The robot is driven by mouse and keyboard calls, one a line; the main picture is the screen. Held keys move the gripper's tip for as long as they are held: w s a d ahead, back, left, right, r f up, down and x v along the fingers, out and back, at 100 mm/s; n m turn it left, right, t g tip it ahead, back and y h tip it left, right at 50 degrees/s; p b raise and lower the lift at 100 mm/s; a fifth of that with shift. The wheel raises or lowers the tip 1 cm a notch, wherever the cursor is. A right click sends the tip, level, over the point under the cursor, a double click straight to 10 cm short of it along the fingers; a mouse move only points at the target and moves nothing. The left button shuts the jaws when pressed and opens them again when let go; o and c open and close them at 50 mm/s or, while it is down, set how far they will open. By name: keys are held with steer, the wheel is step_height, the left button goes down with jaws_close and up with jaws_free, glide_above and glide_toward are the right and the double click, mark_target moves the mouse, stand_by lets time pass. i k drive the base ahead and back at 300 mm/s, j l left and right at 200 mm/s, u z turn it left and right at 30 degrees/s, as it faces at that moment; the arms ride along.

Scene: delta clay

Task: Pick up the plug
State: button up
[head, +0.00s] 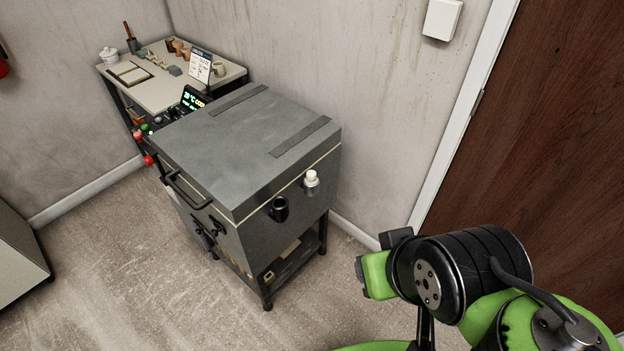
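A small off-white plug (312,178) with a rounded knob shows on the right-hand side of the grey kiln (250,190), near the top edge of its body. It seems to sit in a light collar on the kiln wall. A black round fitting (279,208) sticks out of the same wall to its left. My green and black arm fills the lower right, apart from the kiln with floor between them. I cannot make out my gripper's fingers in this view.
A worktable (160,88) with pots, tools and a card stands behind the kiln. A dark wooden door (550,150) is at the right. A cabinet (18,255) cuts in at the left edge. The concrete floor (150,290) in front is clear.

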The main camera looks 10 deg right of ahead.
mark_target(311, 178)
steer(key=i+l+u, duration=0.15)
steer(key=u, duration=0.3)
steer(key=i+l+u, duration=0.3)
steer(key=u, duration=0.15)
steer(key=i+l+u, duration=0.2)
steer(key=l+u, duration=0.2)
steer(key=i+l+u, duration=0.15)
steer(key=l+u, duration=0.15)
steer(key=u, duration=0.15)
